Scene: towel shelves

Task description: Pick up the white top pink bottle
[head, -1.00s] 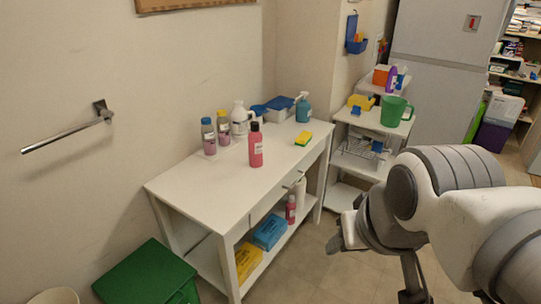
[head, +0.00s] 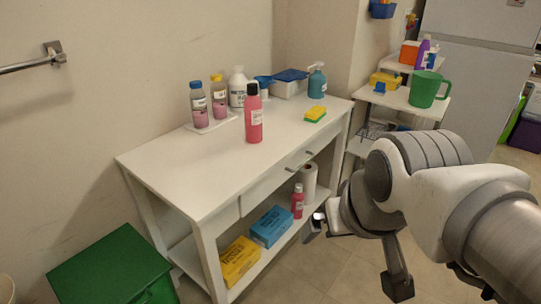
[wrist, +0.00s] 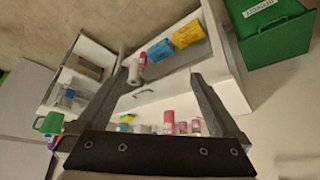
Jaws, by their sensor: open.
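A small pink bottle (head: 297,203) stands on the table's lower shelf, right of the blue box; its cap is too small to tell clearly. It also shows near the left fingertip in the wrist view (wrist: 142,62). A larger pink bottle (head: 254,120) with a dark cap stands on the white tabletop. Two clear bottles with pink contents stand behind it, one blue-capped (head: 198,105) and one yellow-capped (head: 219,98). I see no pink bottle with a clearly white top. My gripper (head: 355,260) is open and empty, in front of the table's right end, apart from every bottle.
The white table (head: 165,165) has a lower shelf with yellow (head: 239,262) and blue boxes (head: 271,227) and a white roll (head: 309,180). A white bottle, a teal pump bottle (head: 316,82) and a sponge (head: 315,114) stand on top. A cart with a green mug (head: 424,90) is at right.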

